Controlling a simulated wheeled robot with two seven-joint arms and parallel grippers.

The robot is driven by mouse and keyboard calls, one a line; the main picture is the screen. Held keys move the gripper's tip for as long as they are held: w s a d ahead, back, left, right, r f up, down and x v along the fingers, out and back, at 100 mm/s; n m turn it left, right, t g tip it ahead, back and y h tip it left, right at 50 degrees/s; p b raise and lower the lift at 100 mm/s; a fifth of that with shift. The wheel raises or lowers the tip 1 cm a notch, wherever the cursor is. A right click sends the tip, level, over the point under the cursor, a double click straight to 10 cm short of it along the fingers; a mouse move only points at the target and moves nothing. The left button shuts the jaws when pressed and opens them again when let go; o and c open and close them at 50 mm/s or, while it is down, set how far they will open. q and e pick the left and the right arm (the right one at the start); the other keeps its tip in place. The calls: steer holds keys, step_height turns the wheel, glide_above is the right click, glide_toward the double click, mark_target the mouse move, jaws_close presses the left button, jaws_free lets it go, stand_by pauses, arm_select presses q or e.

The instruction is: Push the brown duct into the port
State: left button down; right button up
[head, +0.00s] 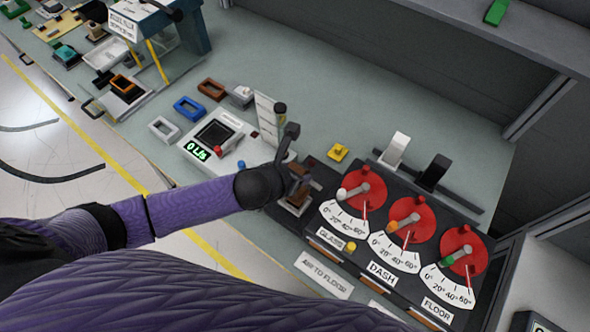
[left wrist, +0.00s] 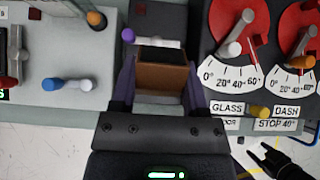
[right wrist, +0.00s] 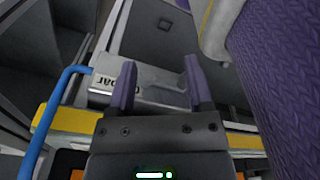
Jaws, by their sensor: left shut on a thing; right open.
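The brown duct (left wrist: 165,75), a small block with a dark top opening, sits between the purple fingers of my left gripper (left wrist: 160,82) in the left wrist view. In the head view my left gripper (head: 298,187) is shut on it at the left end of the dial panel, and the duct is partly hidden. A dark grey panel lies beyond and around the duct; I cannot make out the port's mouth or whether the duct touches it. My right gripper (right wrist: 160,82) is open and empty in the right wrist view, and it is not in the head view.
Red dials (head: 410,219) with scales stand right of the left gripper. A white meter box (head: 218,137) and brown (head: 211,89), blue (head: 188,109) and white (head: 164,129) frames lie to its left. A labelled grey box (right wrist: 150,87) is ahead of the right gripper.

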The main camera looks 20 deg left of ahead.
arm_select(q)
steer(key=shift+r, duration=0.1)
stand_by(0.6)
steer(key=shift+p, duration=0.4)
stand_by(0.4)
steer(key=shift+f+b, duration=1)
steer(key=shift+f, duration=0.8)
jaws_free()
